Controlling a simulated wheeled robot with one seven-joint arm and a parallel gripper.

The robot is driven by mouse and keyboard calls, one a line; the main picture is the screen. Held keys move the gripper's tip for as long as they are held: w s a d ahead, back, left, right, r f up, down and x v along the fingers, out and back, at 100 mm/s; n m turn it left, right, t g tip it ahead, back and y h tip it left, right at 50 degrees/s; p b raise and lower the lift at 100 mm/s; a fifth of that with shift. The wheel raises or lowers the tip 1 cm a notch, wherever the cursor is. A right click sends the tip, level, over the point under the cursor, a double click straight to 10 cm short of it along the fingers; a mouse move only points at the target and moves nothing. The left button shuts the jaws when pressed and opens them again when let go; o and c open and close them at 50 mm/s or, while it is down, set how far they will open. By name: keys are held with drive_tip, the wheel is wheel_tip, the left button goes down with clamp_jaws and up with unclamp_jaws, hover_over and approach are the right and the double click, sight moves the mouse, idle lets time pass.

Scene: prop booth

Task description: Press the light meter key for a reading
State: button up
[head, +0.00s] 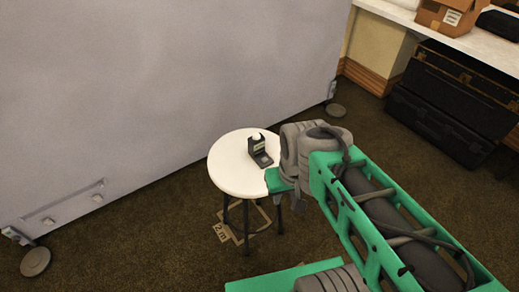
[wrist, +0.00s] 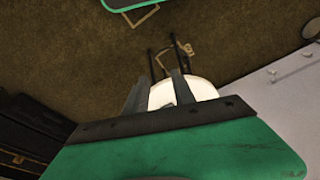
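The light meter (head: 260,153) is a small dark device with a white dome on top and a flat lower part reaching toward the front right. It stands upright on a round white stool (head: 229,174). My gripper is just right of the meter in the head view, with its green body over the stool's right edge and its fingertips not clearly visible. In the wrist view my gripper (wrist: 157,86) has two dark fingers apart, with nothing seen held between them. The stool top (wrist: 200,90) shows beyond them. The meter's key is too small to make out.
A large grey panel (head: 150,90) on castor feet stands behind and left of the stool. Black cases (head: 445,105) sit under a white counter at the right, with a cardboard box (head: 449,14) on top. A floor marker (head: 221,232) lies below the stool. Carpet around is open.

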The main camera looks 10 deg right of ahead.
clamp_jaws()
idle(1.0)
